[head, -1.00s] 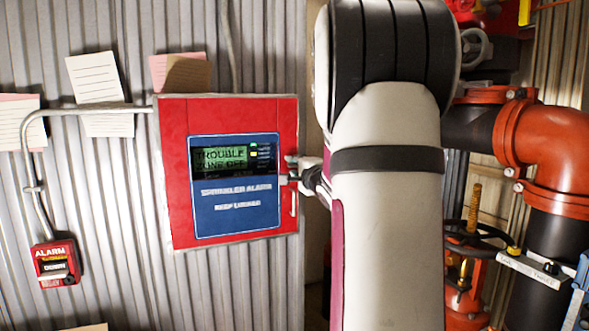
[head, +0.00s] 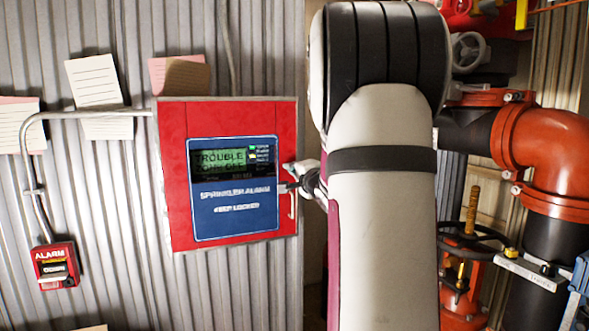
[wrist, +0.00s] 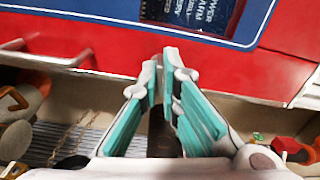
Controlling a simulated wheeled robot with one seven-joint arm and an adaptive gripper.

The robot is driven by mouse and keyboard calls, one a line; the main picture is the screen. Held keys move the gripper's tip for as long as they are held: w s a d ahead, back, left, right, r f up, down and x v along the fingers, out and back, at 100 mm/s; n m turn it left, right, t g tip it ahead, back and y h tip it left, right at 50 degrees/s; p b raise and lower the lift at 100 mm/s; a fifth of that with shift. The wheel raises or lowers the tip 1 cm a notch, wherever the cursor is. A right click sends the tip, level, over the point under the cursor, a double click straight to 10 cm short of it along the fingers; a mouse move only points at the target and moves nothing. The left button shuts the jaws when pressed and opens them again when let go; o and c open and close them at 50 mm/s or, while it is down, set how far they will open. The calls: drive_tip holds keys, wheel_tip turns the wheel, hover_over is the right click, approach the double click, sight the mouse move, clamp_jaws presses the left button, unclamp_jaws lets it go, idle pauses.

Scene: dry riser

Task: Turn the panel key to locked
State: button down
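The red alarm panel (head: 180,180) with a blue face hangs on the corrugated wall, and its display reads TROUBLE. The face carries the words SPRINKLER ALARM and KEEP LOCKED. My gripper (head: 287,180) is at the panel's right edge, beside the blue face. In the wrist view my gripper (wrist: 161,62) has its teal-padded fingers close together, with a narrow gap at the tips, over the red panel (wrist: 110,45). I cannot make out the key; the fingers may hide it. Whether they hold anything is unclear.
A metal handle (head: 292,205) is on the panel's right side, just below my gripper; it also shows in the wrist view (wrist: 45,60). A red alarm box (head: 55,265) is at lower left. Orange pipework (head: 550,150) and a valve wheel (head: 470,235) stand to the right of my arm.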

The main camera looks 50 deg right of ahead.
drive_tip(key=n+b, duration=0.2)
drive_tip(key=n, duration=1.3)
drive_tip(key=shift+f+n, duration=0.1)
drive_tip(key=shift+n, duration=0.2)
idle(0.4)
drive_tip(key=c, duration=1.8)
unclamp_jaws()
drive_tip(key=v, duration=1.2)
